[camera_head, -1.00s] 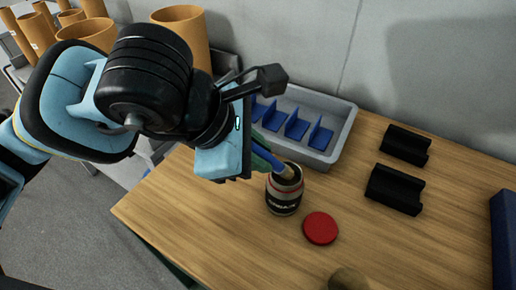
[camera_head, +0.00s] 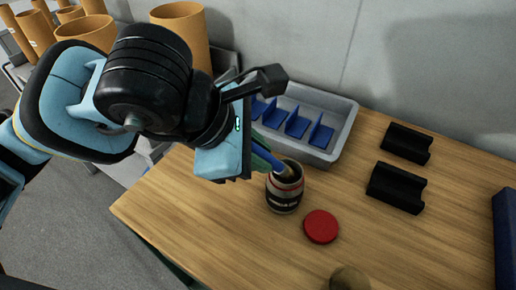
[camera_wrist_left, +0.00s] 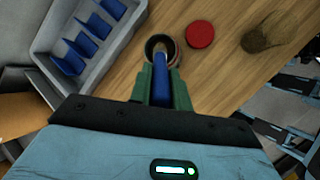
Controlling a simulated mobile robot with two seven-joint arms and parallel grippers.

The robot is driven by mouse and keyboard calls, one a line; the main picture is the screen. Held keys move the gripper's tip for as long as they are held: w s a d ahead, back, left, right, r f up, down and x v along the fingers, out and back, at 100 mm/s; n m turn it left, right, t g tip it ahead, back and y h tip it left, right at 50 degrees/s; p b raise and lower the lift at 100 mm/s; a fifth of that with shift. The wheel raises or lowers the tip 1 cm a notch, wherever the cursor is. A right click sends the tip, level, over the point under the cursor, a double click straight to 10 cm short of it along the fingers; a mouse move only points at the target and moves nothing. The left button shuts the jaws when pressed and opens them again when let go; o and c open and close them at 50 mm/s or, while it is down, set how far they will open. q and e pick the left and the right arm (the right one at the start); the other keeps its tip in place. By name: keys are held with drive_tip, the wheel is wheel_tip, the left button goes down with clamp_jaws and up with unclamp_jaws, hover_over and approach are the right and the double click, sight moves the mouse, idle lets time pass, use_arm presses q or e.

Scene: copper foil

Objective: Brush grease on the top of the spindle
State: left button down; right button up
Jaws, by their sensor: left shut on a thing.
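My left gripper (camera_head: 262,152) is above the workbench, shut on a blue-handled brush (camera_head: 274,160). In the left wrist view the brush handle (camera_wrist_left: 161,88) sits between the green fingers and points into an open jar. The jar (camera_head: 284,198) is dark with pale and red bands and stands upright; it also shows in the left wrist view (camera_wrist_left: 152,42). The brush's lower end is inside the jar's mouth, and its bristles are hidden. A red round lid (camera_head: 321,226) lies beside the jar. I cannot make out the spindle. My right gripper is not clearly in view.
A grey bin (camera_head: 339,130) with blue dividers stands behind the jar. Two black holders (camera_head: 396,188) are at the right, near a blue object (camera_head: 507,240). A brown rounded object (camera_head: 349,280) is at the front edge. Bare wood (camera_head: 215,235) lies left of the jar.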

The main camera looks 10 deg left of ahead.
use_arm(q)
drive_tip(key=shift+s+f+b, duration=0.1)
drive_tip(key=shift+f+b, duration=0.4)
drive_tip(key=shift+f, duration=0.1)
use_arm(e)
drive_tip(key=shift+s+f, duration=0.3)
drive_tip(key=shift+f, duration=0.25)
idle(1.4)
use_arm(q)
drive_tip(key=shift+r, duration=0.15)
drive_tip(key=shift+r+p, duration=1.95)
drive_tip(key=shift+r, duration=1.6)
use_arm(e)
drive_tip(key=shift+t, duration=0.3)
drive_tip(key=r, duration=0.1)
drive_tip(key=w+r, duration=0.1)
drive_tip(key=r, duration=0.1)
drive_tip(key=w+r, duration=0.1)
drive_tip(key=shift+w+r, duration=0.2)
drive_tip(key=shift+w, duration=0.05)
